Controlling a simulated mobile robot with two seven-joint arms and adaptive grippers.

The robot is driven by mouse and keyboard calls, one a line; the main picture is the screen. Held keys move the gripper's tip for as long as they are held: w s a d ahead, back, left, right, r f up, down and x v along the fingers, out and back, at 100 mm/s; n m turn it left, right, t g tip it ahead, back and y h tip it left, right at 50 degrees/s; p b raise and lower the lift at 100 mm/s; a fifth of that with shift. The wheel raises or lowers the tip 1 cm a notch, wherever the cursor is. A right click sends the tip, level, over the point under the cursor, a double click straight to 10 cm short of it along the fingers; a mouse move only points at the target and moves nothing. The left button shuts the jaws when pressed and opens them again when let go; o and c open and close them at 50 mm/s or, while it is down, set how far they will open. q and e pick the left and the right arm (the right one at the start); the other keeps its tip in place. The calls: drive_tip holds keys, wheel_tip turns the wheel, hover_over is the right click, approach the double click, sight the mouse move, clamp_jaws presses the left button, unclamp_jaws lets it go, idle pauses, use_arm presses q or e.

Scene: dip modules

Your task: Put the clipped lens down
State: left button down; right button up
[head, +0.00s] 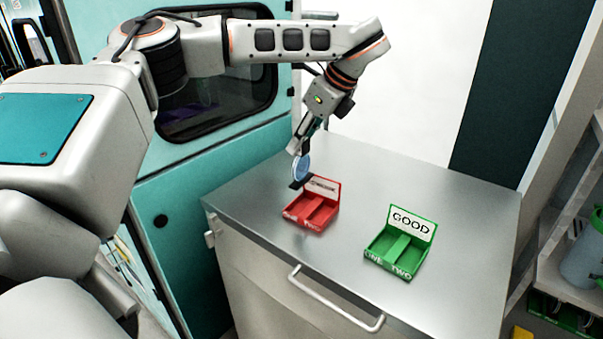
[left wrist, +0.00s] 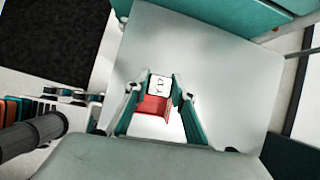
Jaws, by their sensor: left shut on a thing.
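My left gripper (head: 300,172) is shut on the lens (head: 301,168), a round pale-blue disc held on edge in the head view. The lens is above the back left part of the red tray (head: 318,222), near its upright sign, and appears raised off the counter. The red tray has two compartments. In the left wrist view, the red tray (left wrist: 152,107) shows between the fingers of the left gripper (left wrist: 159,88); the lens is hard to make out there. The green tray (head: 400,247), with a sign reading GOOD, stands to the right. My right gripper is out of view.
Both trays stand on a grey metal counter (head: 455,215) with free room around them. A handle (head: 335,300) is on its front. A teal machine with a dark window (head: 215,95) stands behind on the left. Shelves (head: 575,265) are at the right edge.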

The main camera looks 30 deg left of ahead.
sight(303, 169)
use_arm(q)
wheel_tip(303, 169, down, 4)
drive_tip(key=shift+f, duration=0.25)
drive_tip(key=shift+f+p, duration=0.35)
drive_tip(key=shift+f, duration=1.8)
drive_tip(key=c, duration=1.7)
unclamp_jaws()
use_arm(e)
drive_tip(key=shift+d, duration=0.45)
use_arm(q)
drive_tip(key=shift+r, duration=0.1)
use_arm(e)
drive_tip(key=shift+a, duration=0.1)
use_arm(q)
drive_tip(key=shift+d+r, duration=0.15)
drive_tip(key=shift+r, duration=0.1)
drive_tip(key=b+v, duration=0.1)
drive_tip(key=v, duration=1)
drive_tip(key=shift+r+b, duration=0.2)
drive_tip(key=shift+b, duration=0.1)
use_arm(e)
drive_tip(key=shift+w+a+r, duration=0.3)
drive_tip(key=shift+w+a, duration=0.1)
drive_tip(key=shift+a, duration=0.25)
use_arm(q)
drive_tip(key=shift+d, duration=0.1)
